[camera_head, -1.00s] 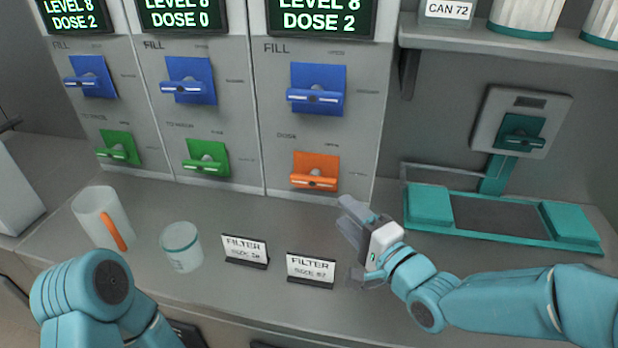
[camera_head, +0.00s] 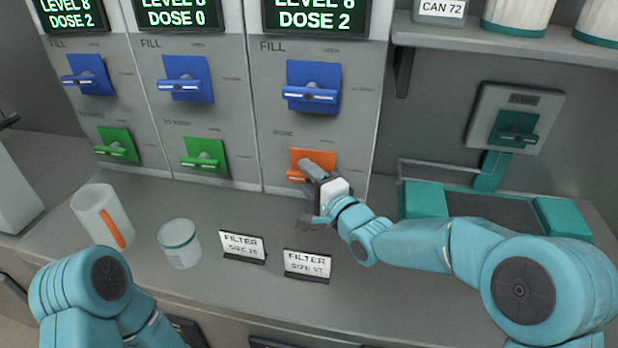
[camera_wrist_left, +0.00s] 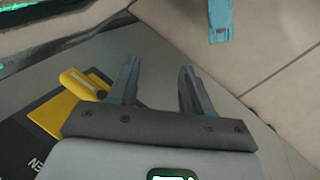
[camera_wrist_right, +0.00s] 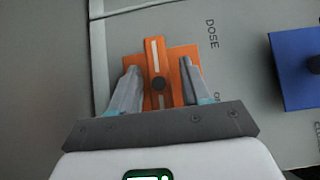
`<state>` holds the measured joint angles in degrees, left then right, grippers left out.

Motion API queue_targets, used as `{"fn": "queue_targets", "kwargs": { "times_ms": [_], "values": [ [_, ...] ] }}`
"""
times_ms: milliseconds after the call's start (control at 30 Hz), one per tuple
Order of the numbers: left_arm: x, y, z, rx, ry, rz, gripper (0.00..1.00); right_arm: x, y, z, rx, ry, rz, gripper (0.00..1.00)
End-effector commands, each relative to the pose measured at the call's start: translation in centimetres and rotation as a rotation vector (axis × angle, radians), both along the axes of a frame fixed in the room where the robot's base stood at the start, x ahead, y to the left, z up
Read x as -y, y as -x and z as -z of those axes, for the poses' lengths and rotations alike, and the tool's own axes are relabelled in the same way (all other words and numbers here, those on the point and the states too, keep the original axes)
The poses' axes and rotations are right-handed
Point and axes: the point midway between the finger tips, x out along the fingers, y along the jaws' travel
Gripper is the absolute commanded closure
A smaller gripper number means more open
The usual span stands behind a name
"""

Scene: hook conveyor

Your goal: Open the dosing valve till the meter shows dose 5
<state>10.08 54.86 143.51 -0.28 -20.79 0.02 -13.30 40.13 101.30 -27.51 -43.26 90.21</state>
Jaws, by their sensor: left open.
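The orange dosing valve (camera_head: 304,158) is on the third panel, below a blue fill valve (camera_head: 312,87). The meter (camera_head: 316,15) above reads DOSE 2. My right gripper (camera_head: 309,178) is in front of the orange valve and partly hides it. In the right wrist view my right gripper (camera_wrist_right: 158,83) is open, one finger on each side of the orange valve handle (camera_wrist_right: 159,75), with gaps on both sides. My left gripper (camera_wrist_left: 158,83) is open and empty, low over the floor area, outside the head view.
Two other panels to the left have blue and green valves (camera_head: 205,155). A teal scale (camera_head: 424,199) is at the right.

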Motion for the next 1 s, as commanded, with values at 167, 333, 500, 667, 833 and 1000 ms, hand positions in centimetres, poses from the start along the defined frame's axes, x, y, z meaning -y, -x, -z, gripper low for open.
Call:
{"fn": "queue_targets", "kwargs": {
  "times_ms": [167, 333, 500, 667, 833, 1000],
  "values": [
    [0.0, 0.0, 0.0, 0.000, 0.000, 0.000, 0.51, 0.0, 0.0, 0.0, 0.000, 0.000, 0.000, 1.00],
    [0.0, 0.0, -0.1, 0.000, 0.000, 0.000, 0.51, 0.0, 0.0, -0.1, 0.000, 0.005, 0.000, 1.00],
    [0.0, 0.0, -0.6, 0.000, 0.000, 0.000, 0.51, 0.0, 0.0, -0.2, -0.007, 0.045, 0.001, 1.00],
    [0.0, 0.0, -1.4, 0.000, 0.000, 0.000, 0.51, 0.0, 0.0, -0.4, -0.025, 0.131, 0.001, 1.00],
    [0.0, 0.0, -2.5, 0.000, 0.000, 0.000, 0.51, 0.0, -0.1, -0.5, -0.052, 0.270, 0.002, 1.00],
    [0.0, 0.0, -2.8, 0.000, 0.000, 0.000, 0.51, 0.1, -0.1, -0.2, -0.081, 0.427, 0.006, 1.00]
  ]
}}
